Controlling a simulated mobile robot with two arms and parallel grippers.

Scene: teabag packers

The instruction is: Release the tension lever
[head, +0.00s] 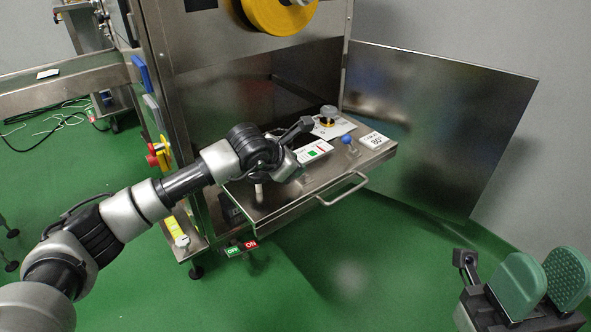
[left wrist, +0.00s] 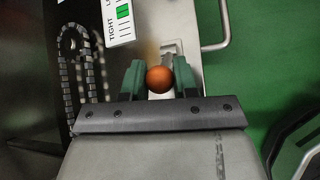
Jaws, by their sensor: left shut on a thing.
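The tension lever shows its round orange-brown knob (left wrist: 159,79) in the left wrist view. My left gripper (left wrist: 159,68) has its green fingers on both sides of this knob and is shut on it. A white label card (left wrist: 118,22) with the word TIGHT and a green mark lies just beyond, up and to the left. In the head view my left arm hides the knob and most of the left gripper; the label card (head: 315,151) shows beside it. My right gripper (head: 544,282) is empty, its green fingers apart, at the lower right over the floor.
The steel drawer-like shelf has a front handle (head: 343,190), a blue-knobbed lever (head: 347,140), a white card (head: 374,140) and a grey dial (head: 328,116). An open steel door (head: 440,120) stands to the right. A drag chain (left wrist: 78,75) runs left of the knob. The front floor is clear.

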